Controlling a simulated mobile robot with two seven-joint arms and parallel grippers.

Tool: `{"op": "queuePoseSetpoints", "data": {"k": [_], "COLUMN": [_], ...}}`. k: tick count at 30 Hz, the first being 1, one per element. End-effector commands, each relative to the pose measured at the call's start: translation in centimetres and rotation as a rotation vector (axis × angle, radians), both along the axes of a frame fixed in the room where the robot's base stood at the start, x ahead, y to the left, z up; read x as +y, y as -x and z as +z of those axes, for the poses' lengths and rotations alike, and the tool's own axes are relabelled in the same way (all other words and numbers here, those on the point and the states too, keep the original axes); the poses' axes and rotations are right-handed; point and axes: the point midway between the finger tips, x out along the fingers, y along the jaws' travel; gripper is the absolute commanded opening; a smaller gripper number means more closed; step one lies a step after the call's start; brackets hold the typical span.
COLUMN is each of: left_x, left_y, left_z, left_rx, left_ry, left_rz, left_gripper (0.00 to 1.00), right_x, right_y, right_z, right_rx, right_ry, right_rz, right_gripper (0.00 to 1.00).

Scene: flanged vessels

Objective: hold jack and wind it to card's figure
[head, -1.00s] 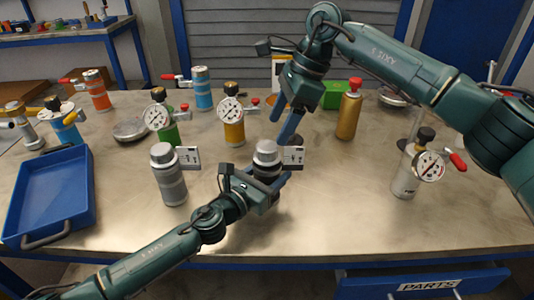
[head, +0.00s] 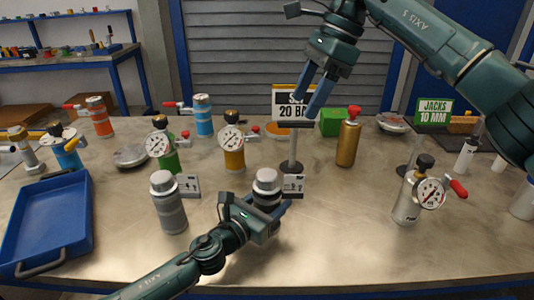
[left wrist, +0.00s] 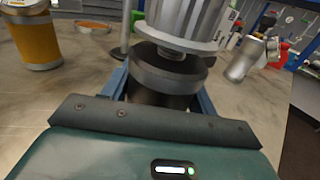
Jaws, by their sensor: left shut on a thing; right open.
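The held jack (head: 267,178) is a short grey cylinder with a pale knurled top. It stands upright on the table, centre front. My left gripper (head: 266,207) is shut around its lower body. The left wrist view shows the jack's dark body (left wrist: 165,75) between blue fingers, its ribbed silver top above. A green card (head: 434,111) at the back right reads "JACKS 10 MM". A small white scale plate (head: 293,186) stands just right of the jack; its marks are too small to read. My right gripper (head: 316,95) is open and empty, raised above and behind the jack.
A similar jack (head: 168,203) with its own plate stands left. A card (head: 288,96) reading "20 BA", partly hidden by my right fingers, stands behind. Gauged vessels (head: 233,145), a gold bottle (head: 347,140) and a blue tray (head: 45,222) surround.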

Motion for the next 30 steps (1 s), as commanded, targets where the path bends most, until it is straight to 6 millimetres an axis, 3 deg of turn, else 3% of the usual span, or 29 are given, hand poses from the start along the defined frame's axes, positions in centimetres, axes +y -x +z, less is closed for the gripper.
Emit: {"op": "queuePoseSetpoints", "data": {"k": [13, 14, 22, 30], "left_x": [0.01, 0.01, 0.01, 0.11], "left_y": [-0.01, -0.01, -0.01, 0.10], "left_z": [-0.02, -0.02, -0.01, -0.03], "left_rx": [0.000, 0.000, 0.000, 0.000], "left_ry": [0.000, 0.000, 0.000, 0.000], "left_rz": [0.000, 0.000, 0.000, 0.000], "left_gripper": [0.11, 0.61, 0.83, 0.84], "right_x": [0.03, 0.03, 0.04, 0.02], "right_y": [0.00, -0.01, 0.00, -0.01], "right_z": [-0.05, -0.05, -0.06, -0.06], "right_rx": [0.000, 0.000, 0.000, 0.000], "right_ry": [0.000, 0.000, 0.000, 0.000], "right_rz": [0.000, 0.000, 0.000, 0.000], "right_gripper": [0.65, 0.65, 0.65, 0.65]}}
